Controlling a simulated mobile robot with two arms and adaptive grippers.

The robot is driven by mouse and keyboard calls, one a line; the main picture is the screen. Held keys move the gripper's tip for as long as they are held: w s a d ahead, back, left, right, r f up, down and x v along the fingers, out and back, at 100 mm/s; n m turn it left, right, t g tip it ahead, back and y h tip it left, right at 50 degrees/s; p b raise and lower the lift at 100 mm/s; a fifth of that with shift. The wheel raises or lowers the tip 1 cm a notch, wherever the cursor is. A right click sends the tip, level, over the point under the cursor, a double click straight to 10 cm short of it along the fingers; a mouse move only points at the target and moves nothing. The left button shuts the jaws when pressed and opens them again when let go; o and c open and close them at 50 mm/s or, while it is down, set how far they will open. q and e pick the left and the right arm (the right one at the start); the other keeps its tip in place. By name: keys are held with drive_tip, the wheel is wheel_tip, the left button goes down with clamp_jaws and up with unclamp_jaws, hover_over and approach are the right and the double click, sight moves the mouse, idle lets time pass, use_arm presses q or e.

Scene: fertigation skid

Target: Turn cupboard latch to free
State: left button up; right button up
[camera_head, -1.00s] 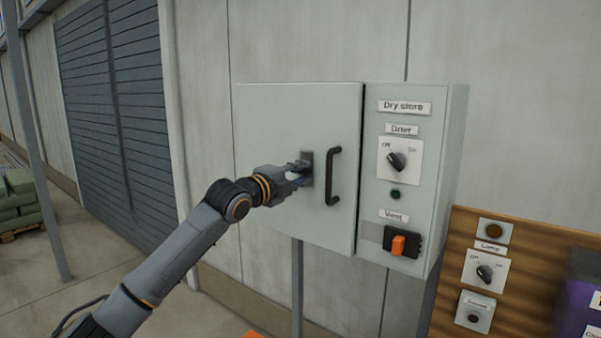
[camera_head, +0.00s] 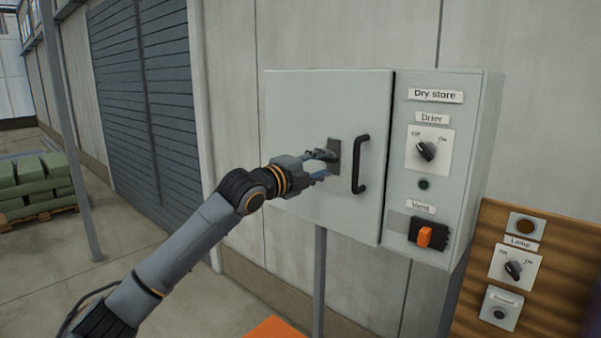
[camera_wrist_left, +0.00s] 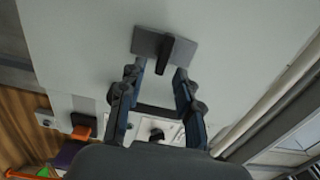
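The cupboard latch is a small dark handle on a dark plate (camera_head: 334,153), on the pale grey cupboard door (camera_head: 300,110) left of its black pull handle (camera_head: 361,165). In the left wrist view the latch handle (camera_wrist_left: 167,54) points out from its plate (camera_wrist_left: 148,43). My left gripper (camera_head: 327,167) is at the latch with its fingers spread. In the left wrist view its fingertips (camera_wrist_left: 161,71) are on either side of the latch handle's near end, with gaps visible. In the head view the fingers partly hide the latch. My right gripper is not in view.
A brown board (camera_head: 482,265) with a lamp knob (camera_head: 513,270) stands lower right. A thin post (camera_head: 70,130) stands at left.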

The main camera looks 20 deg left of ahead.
use_arm(q)
drive_tip(key=v, duration=0.8)
drive_tip(key=shift+s, duration=0.4)
drive_tip(key=shift+a, duration=0.15)
